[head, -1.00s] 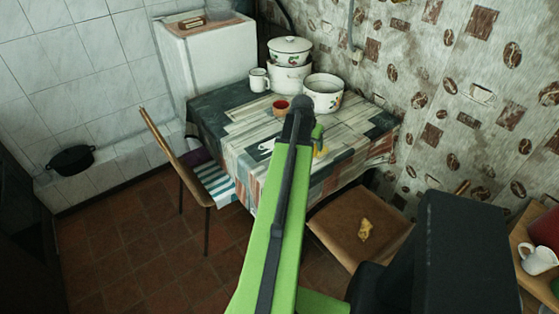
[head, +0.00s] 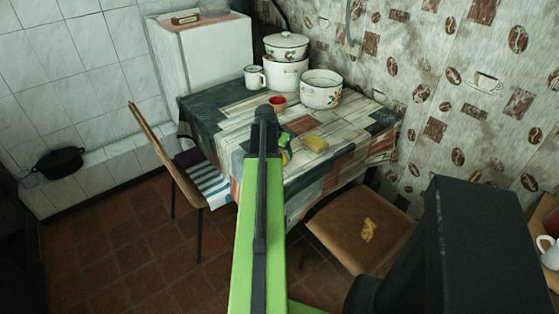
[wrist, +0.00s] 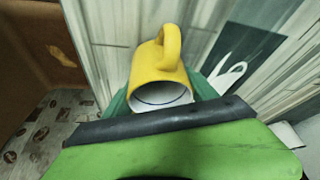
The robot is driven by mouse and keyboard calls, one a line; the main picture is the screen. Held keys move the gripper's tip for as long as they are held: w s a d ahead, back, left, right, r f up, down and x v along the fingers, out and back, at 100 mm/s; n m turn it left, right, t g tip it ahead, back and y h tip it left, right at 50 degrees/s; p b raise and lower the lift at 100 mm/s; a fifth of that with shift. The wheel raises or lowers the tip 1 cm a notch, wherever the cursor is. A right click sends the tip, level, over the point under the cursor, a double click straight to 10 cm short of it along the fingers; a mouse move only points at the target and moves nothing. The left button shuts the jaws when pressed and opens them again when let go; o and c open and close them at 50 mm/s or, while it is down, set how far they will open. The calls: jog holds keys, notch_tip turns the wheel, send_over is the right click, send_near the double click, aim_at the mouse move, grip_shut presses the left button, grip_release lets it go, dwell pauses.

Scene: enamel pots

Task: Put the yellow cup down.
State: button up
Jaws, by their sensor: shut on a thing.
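The yellow cup (wrist: 158,75) is between the green fingers of my gripper (wrist: 160,95) in the wrist view. Its handle points up in that picture and its pale inside faces the camera. The patterned tablecloth shows beyond it. In the head view my gripper (head: 284,148) is over the near part of the table (head: 230,150), mostly hidden behind my arm. Only a small yellow bit of the cup (head: 285,157) shows there. I cannot tell whether the cup touches the table.
A red cup (head: 278,104), a white mug (head: 255,78), a lidded pot (head: 286,74) and an open pot (head: 320,92) stand farther back. The tabletop's left part is clear.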

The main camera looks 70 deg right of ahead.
jog(key=shift+f, duration=0.25)
jog(key=o, duration=1.6)
jog(key=shift+r, duration=0.1)
jog(key=shift+o, duration=0.2)
jog(key=shift+r+p, duration=0.3)
jog(key=shift+p, duration=0.1)
jog(key=p+v, duration=1)
jog(key=v, duration=0.1)
jog(key=shift+a+r+p, duration=0.15)
jog(key=shift+r+p, duration=0.2)
jog(key=shift+p, duration=0.05)
jog(key=shift+w, duration=0.1)
